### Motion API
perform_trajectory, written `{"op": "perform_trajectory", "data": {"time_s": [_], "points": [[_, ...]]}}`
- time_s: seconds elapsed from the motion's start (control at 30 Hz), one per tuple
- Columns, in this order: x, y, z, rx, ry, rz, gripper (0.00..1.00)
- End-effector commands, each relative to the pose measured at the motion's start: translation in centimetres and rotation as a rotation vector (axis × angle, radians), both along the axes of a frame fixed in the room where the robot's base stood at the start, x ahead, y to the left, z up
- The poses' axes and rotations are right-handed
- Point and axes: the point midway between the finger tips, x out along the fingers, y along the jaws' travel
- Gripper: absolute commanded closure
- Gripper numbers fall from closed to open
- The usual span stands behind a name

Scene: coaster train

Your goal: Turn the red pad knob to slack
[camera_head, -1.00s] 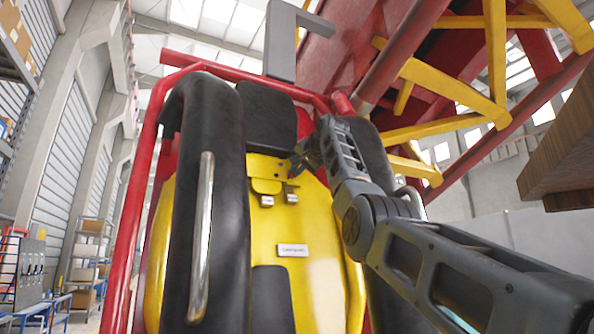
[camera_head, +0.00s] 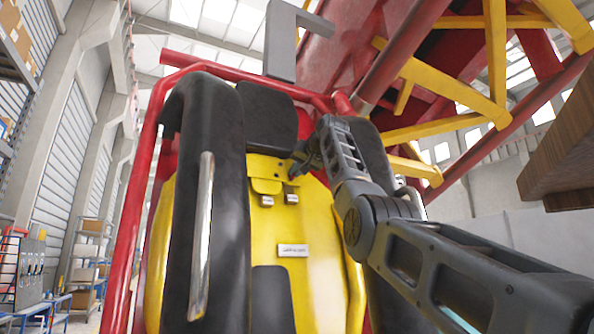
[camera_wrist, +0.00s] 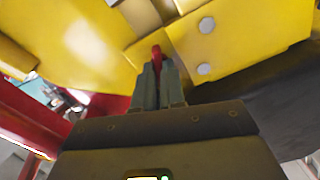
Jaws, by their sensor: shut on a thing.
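The red pad knob (camera_wrist: 156,52) shows as a small red tip between my gripper's fingertips in the wrist view. My gripper (camera_wrist: 158,70) is shut on it, against the yellow seat back (camera_wrist: 90,45); the fingers hide most of the knob. In the head view my gripper (camera_head: 300,165) reaches in from the right, beside the yellow bracket (camera_head: 265,172) under the black headrest (camera_head: 267,115). The knob cannot be made out in the head view. I cannot tell how far the knob is turned.
A black padded restraint with a metal handle (camera_head: 202,230) stands left of the bracket; another black pad (camera_head: 375,160) is behind my arm. Two metal latches (camera_head: 266,201) hang below the bracket. Red tubing frames the seat. A brown wooden block (camera_head: 560,150) is at right.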

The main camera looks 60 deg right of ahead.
Motion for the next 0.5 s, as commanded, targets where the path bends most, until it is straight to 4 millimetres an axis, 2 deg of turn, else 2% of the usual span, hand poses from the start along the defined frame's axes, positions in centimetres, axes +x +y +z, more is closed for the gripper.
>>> {"op": "perform_trajectory", "data": {"time_s": [0.17, 0.2, 0.43, 0.5], "points": [[0.03, -0.06, -0.21, 0.003, 0.003, -0.001, 1.0], [0.04, -0.06, -0.21, 0.003, 0.003, -0.001, 0.89], [0.01, -0.04, -0.11, 0.002, 0.001, 0.0, 0.67], [0.01, -0.02, -0.09, 0.002, 0.001, 0.0, 0.65]]}}
